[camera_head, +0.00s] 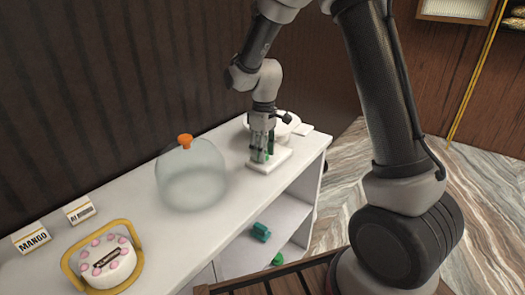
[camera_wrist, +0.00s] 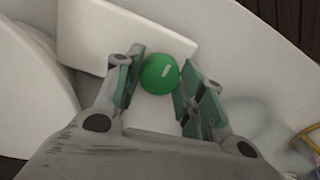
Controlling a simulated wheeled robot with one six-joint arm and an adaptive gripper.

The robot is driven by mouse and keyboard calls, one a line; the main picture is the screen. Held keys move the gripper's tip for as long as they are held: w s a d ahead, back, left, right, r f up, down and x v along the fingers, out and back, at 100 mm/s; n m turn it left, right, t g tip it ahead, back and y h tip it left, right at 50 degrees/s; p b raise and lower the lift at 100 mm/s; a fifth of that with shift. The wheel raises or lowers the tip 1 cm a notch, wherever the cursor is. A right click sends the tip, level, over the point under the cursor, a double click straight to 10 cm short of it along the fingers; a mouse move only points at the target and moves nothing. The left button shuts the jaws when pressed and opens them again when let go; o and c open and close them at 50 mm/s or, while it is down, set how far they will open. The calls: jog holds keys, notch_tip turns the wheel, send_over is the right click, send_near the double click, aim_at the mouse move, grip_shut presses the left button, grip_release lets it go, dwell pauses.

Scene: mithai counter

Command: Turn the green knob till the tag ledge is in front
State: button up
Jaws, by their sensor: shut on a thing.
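The green knob (camera_wrist: 159,74) is a round ball-like top with a pale mark on it, seen from above in the wrist view. My gripper (camera_wrist: 155,88) has its green-padded fingers on either side of the knob and is shut on it. In the head view my gripper (camera_head: 262,150) points down over a white base plate (camera_head: 282,158) at the right end of the counter, and a little of the green knob shows between the fingers. A white round stand (camera_head: 287,118) is just behind the gripper. I cannot make out the tag ledge for certain.
A glass dome (camera_head: 191,180) with an orange handle stands left of the gripper. A pink-dotted cake (camera_head: 106,262) in a yellow ring and cards such as MANGO (camera_head: 32,238) are farther left. Green items (camera_head: 261,232) lie on the shelf below. The counter (camera_head: 130,205) is clear between.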

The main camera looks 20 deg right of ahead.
jog(key=shift+r+n, duration=0.1)
jog(key=shift+n, duration=0.4)
jog(key=o, duration=1)
jog(key=r, duration=1.2)
jog(key=shift+w+d, duration=0.2)
jog(key=shift+w, duration=0.05)
